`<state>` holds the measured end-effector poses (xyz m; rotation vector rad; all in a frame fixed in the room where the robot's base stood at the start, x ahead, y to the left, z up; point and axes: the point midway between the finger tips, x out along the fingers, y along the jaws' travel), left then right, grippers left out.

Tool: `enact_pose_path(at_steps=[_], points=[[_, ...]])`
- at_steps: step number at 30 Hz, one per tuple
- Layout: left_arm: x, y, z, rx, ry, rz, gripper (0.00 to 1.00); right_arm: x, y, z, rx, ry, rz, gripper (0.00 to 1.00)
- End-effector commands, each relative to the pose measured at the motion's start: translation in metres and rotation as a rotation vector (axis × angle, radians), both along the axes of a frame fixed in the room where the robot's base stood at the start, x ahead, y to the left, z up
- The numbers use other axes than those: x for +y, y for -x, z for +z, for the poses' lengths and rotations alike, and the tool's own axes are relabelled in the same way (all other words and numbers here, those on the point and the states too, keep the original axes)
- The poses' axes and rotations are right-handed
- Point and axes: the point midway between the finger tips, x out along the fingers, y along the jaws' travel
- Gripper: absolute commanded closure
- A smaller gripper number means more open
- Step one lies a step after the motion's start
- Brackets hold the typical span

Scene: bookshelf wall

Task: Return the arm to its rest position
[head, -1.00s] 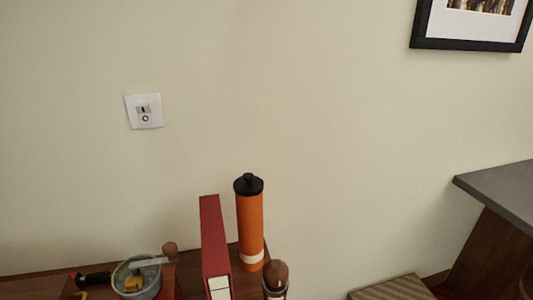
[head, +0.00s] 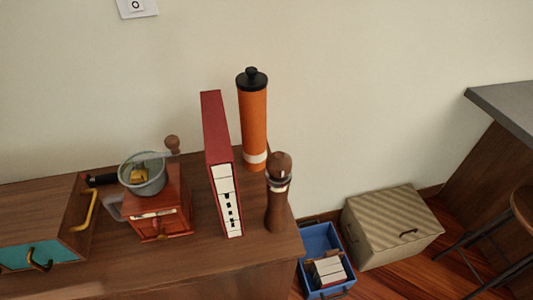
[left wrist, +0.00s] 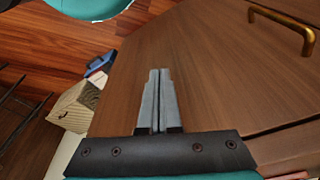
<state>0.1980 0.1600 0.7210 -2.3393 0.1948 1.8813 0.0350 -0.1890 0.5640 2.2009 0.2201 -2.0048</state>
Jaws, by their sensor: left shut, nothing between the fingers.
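My left gripper (left wrist: 160,75) shows in the left wrist view. Its two grey fingers are together with nothing between them. Beyond the fingers is a plain brown wooden surface; whether they touch it I cannot tell. Neither gripper shows in the head view, and my right gripper is in no view.
A wooden cabinet top (head: 170,265) bears a coffee grinder (head: 165,212), a red binder (head: 217,150), an orange canister (head: 253,125) and a pepper mill (head: 278,195). A blue crate (head: 316,240) and a striped box (head: 390,225) stand on the floor at right.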

Motion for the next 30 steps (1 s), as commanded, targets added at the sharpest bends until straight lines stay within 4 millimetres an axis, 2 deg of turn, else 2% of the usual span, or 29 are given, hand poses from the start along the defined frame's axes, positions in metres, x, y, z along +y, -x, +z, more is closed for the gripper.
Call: enact_pose_path(at_steps=[1,6,15,18,22,26,30], points=[[0.001,0.009,-0.023,0.016,-0.001,-0.002,1.00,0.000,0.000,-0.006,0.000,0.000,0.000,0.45],[0.005,0.037,-0.083,0.043,-0.005,-0.008,1.00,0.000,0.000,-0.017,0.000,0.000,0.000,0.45],[0.017,0.107,-0.167,0.093,-0.012,-0.019,1.00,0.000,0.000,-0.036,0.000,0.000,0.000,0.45],[0.021,0.129,-0.184,0.106,-0.014,-0.022,1.00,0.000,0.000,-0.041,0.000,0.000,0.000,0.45],[0.025,0.151,-0.197,0.118,-0.017,-0.026,1.00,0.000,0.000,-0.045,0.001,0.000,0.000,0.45],[0.028,0.161,-0.202,0.122,-0.017,-0.028,1.00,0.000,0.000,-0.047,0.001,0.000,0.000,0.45],[0.028,0.164,-0.203,0.122,-0.017,-0.028,1.00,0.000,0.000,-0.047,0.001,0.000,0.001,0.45]])
